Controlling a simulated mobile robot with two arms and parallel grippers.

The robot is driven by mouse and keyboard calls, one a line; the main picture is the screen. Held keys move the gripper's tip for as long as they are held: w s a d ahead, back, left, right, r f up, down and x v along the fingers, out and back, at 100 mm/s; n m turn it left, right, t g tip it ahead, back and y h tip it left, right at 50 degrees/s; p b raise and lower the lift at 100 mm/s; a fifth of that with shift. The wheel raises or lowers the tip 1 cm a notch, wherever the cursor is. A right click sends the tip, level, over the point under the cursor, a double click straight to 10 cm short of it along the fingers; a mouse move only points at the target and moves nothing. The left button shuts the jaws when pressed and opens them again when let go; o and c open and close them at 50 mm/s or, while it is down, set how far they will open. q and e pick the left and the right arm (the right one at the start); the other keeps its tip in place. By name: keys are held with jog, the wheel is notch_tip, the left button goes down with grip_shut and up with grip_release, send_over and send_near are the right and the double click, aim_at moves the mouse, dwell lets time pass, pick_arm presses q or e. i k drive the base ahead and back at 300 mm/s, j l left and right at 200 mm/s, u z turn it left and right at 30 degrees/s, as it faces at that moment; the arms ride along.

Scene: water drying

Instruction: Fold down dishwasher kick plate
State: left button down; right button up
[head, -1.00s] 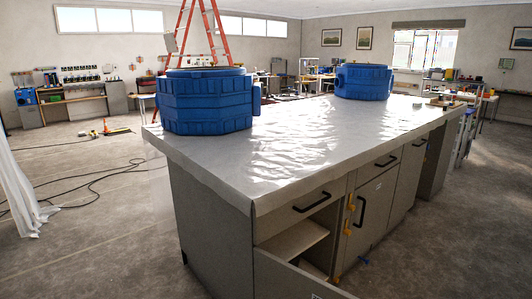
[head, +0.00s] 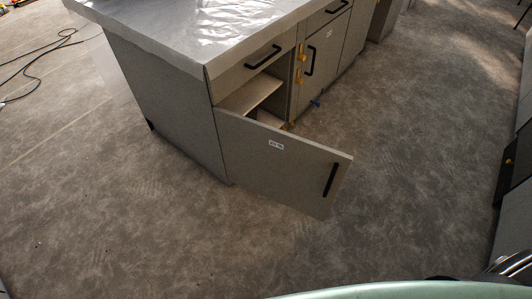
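I cannot make out a dishwasher or a kick plate in the head view. A grey front with a dark panel (head: 510,170) is cut off at the right edge, and I cannot tell what it is. Neither of my grippers is in view.
A grey island (head: 160,95) with a shiny sheet-covered top stands at upper left. Its hinged cabinet door (head: 270,155) with a black handle stands open into the room. A black cable (head: 40,55) lies at far left. The floor (head: 420,150) between island and right edge is clear.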

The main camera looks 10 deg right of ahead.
aim_at(503, 187)
jog(key=z, duration=2.3)
jog(key=i+u, duration=0.1)
jog(key=i, duration=0.85)
jog(key=i+u, duration=0.3)
jog(key=i, duration=0.45)
jog(key=i+l+u, duration=0.15)
jog(key=i+u, duration=0.15)
jog(key=i, duration=0.45)
jog(key=i+j+z, duration=0.15)
jog(key=i+z, duration=0.15)
jog(key=i, duration=0.15)
jog(key=i+j+z, duration=0.3)
jog(key=i, duration=0.15)
